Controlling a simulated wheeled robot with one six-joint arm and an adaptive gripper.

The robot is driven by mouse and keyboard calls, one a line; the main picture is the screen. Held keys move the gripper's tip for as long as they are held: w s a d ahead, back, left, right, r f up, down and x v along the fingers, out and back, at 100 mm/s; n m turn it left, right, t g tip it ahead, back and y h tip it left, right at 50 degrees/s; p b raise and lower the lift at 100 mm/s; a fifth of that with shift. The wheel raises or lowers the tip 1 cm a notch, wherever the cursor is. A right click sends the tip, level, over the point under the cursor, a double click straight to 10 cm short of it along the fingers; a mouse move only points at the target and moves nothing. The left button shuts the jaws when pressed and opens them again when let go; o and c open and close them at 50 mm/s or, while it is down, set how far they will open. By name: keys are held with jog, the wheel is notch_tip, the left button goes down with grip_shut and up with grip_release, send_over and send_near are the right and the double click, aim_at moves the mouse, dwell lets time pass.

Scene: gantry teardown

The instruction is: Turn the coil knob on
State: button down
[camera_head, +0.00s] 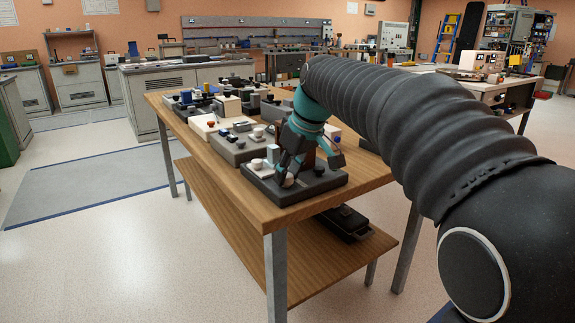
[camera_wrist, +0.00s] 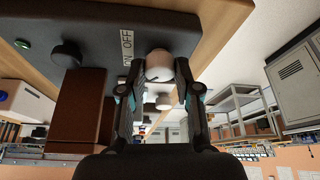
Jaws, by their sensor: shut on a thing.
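The coil knob (camera_wrist: 159,65) is a pale round knob on a dark panel (camera_wrist: 100,25), beside the printed words ON and OFF, in the wrist view. My gripper (camera_wrist: 153,78) has one finger on each side of it and is shut on it. I cannot clearly tell which word its pointer faces. In the head view my gripper (camera_head: 289,172) reaches down to the dark box (camera_head: 318,186) at the near end of the wooden table, and its fingers largely hide the knob.
A brown block (camera_wrist: 78,110) stands close beside my fingers, with a black knob (camera_wrist: 66,54) and a green light (camera_wrist: 22,44) on the panel past it. Several other devices crowd the wooden table (camera_head: 225,182). A black case (camera_head: 345,222) lies on its lower shelf. Floor at left is clear.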

jog(key=shift+w+n+g+y+p, duration=0.1)
jog(key=shift+n+g+y+p, duration=0.3)
jog(key=shift+n, duration=0.8)
jog(key=shift+f, duration=0.1)
jog(key=c, duration=0.8)
grip_release()
jog(key=v, duration=1.2)
jog(key=shift+a, duration=0.2)
jog(key=shift+w, duration=0.1)
